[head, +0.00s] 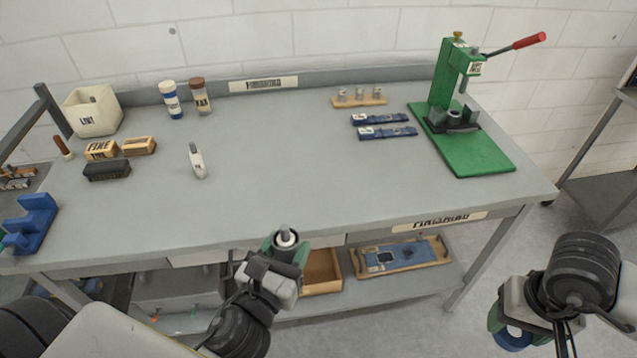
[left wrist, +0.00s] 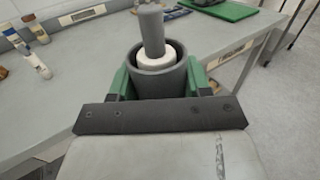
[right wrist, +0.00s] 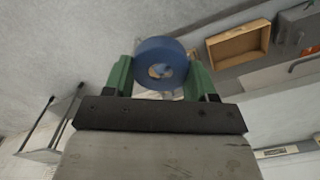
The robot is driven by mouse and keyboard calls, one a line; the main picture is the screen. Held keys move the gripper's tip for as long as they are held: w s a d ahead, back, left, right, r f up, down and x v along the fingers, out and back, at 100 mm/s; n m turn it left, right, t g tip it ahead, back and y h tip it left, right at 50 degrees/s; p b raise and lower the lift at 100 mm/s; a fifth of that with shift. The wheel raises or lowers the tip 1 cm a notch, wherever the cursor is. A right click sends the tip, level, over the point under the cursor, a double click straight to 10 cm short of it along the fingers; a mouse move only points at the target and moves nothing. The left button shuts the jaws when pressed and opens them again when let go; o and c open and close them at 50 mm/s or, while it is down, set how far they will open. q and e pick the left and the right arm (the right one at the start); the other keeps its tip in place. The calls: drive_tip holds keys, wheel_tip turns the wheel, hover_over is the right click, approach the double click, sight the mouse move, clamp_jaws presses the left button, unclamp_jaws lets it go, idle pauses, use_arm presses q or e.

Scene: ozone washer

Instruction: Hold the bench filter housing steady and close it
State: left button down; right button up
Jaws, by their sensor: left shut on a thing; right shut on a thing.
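The filter housing is a dark grey open cup (left wrist: 147,82) in the left wrist view. A white ring (left wrist: 150,66) and a grey rod (left wrist: 151,30) stand up inside it. My left gripper (head: 286,248) is shut around the housing and holds it upright, in front of the bench's front edge. A round blue cap (right wrist: 161,62) with a hole in its middle is held between the green fingers of my right gripper (right wrist: 161,78). In the head view the blue cap (head: 514,338) is partly hidden by that gripper, low at the far right, well apart from the housing.
The grey bench (head: 270,190) has a clear middle. A green press (head: 455,105) stands at its right end. A lower shelf holds a wooden box (head: 322,272) and a tray (head: 400,257).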

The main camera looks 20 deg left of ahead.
use_arm(q)
drive_tip(key=w+d+m+g+h, duration=0.2)
drive_tip(key=w+d+m+h, duration=0.1)
drive_tip(key=d, duration=0.4)
drive_tip(key=w+d+r+m+g+h, duration=0.1)
drive_tip(key=w+d+m+g+h, duration=0.1)
drive_tip(key=d+m+h, duration=0.3)
drive_tip(key=w+d+h, duration=0.1)
drive_tip(key=d+h, duration=0.1)
drive_tip(key=h, duration=0.1)
drive_tip(key=shift+h, duration=0.3)
use_arm(e)
drive_tip(key=w+a+r+n, duration=0.3)
drive_tip(key=a+r, duration=0.3)
drive_tip(key=a, duration=0.6)
drive_tip(key=w+a+r+n, duration=0.3)
drive_tip(key=a+r+n, duration=0.3)
drive_tip(key=a, duration=0.6)
drive_tip(key=shift+w+a+r, duration=0.2)
drive_tip(key=shift+r, duration=0.15)
drive_tip(key=shift+f, duration=2)
